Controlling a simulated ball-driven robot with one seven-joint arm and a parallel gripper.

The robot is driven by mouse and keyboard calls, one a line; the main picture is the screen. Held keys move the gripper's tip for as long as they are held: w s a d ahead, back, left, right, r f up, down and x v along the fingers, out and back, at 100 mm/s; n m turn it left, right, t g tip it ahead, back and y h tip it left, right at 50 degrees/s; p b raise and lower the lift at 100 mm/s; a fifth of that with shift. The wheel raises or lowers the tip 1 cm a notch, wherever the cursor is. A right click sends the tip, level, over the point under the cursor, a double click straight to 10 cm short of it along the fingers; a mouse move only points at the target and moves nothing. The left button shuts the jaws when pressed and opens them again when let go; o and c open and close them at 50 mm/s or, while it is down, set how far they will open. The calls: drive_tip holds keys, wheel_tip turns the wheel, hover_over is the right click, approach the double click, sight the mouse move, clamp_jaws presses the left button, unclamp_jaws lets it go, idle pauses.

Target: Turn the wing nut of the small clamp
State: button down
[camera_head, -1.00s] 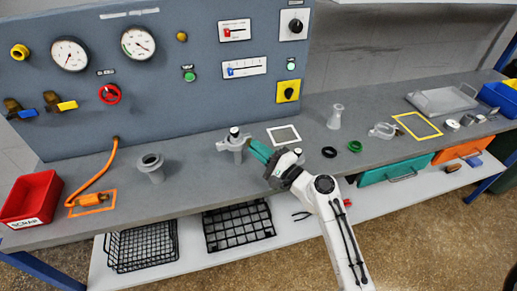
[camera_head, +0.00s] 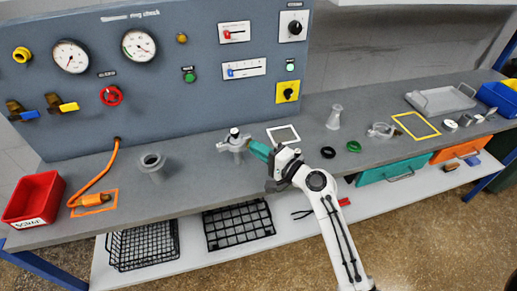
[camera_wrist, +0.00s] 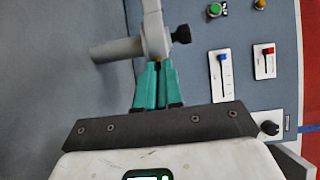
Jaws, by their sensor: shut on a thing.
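The small clamp (camera_head: 231,145) is a grey piece with arms jutting out sideways, around a short upright fitting with a black top on the bench. In the wrist view the clamp (camera_wrist: 154,32) lies straight ahead of my fingertips, with the black top (camera_wrist: 181,34) at its right. My gripper (camera_head: 253,146) reaches it from the right. Its teal fingers (camera_wrist: 158,66) are close together, shut on the wing nut at the clamp's near side. The fingers hide most of the wing nut; only a small tan spot shows between their tips.
The blue-grey gauge panel (camera_head: 150,90) rises close behind the clamp. Black and green rings (camera_head: 354,147) lie to the right.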

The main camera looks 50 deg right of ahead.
drive_tip(key=c, duration=1.3)
unclamp_jaws()
drive_tip(key=shift+o, duration=0.2)
drive_tip(key=shift+s, duration=0.15)
drive_tip(key=s+b, duration=0.2)
drive_tip(key=s, duration=0.7)
drive_tip(key=shift+s+a+f, duration=0.1)
drive_tip(key=shift+s+b, duration=0.35)
drive_tip(key=shift+s, duration=0.35)
drive_tip(key=shift+a, duration=0.1)
